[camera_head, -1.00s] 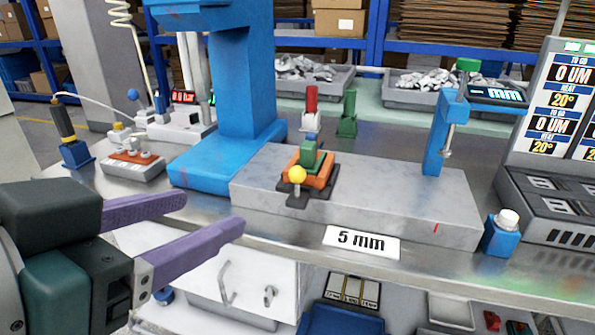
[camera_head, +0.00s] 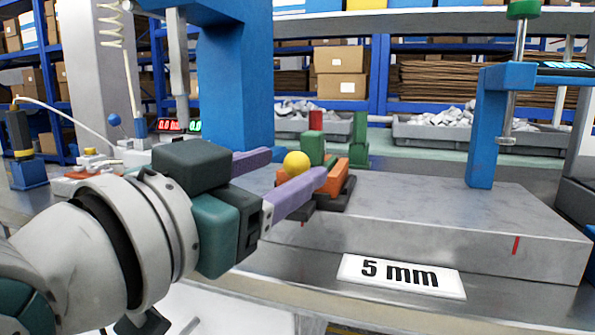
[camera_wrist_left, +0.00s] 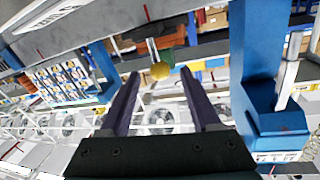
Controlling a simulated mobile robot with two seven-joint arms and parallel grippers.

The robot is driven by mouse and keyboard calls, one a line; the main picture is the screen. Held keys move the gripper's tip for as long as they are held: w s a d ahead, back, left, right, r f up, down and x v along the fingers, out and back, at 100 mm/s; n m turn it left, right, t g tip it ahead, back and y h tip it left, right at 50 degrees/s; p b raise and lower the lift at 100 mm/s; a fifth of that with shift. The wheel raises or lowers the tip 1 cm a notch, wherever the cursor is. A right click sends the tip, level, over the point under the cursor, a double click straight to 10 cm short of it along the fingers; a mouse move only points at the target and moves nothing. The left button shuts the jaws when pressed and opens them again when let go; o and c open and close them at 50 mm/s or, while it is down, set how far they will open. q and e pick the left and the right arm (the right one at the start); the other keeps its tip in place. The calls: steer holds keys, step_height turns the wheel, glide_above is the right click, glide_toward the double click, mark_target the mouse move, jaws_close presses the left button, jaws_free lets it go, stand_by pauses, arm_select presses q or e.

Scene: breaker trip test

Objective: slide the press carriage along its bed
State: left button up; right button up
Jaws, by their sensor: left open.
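The press carriage (camera_head: 341,185), an orange block on a dark base with a green part on top, sits at the left end of the grey bed (camera_head: 430,208). Its yellow ball knob (camera_head: 296,163) stands at the near side. My left gripper (camera_head: 292,168) is open, its two purple fingers on either side of the knob in the head view. In the left wrist view the knob (camera_wrist_left: 160,71) shows just beyond and between the fingertips. I cannot tell whether a finger touches it. The near finger hides part of the carriage. My right gripper is not in view.
A blue post (camera_head: 485,130) with a gauge stands on the bed's right part. A red mark (camera_head: 516,245) is on the bed's front face. A "5 mm" sign (camera_head: 402,275) is at the front. The blue press column (camera_head: 235,85) rises behind my gripper.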

mark_target(290, 167)
arm_select(q)
steer(key=shift+x, duration=1.75)
steer(key=shift+c, duration=0.2)
jaws_close()
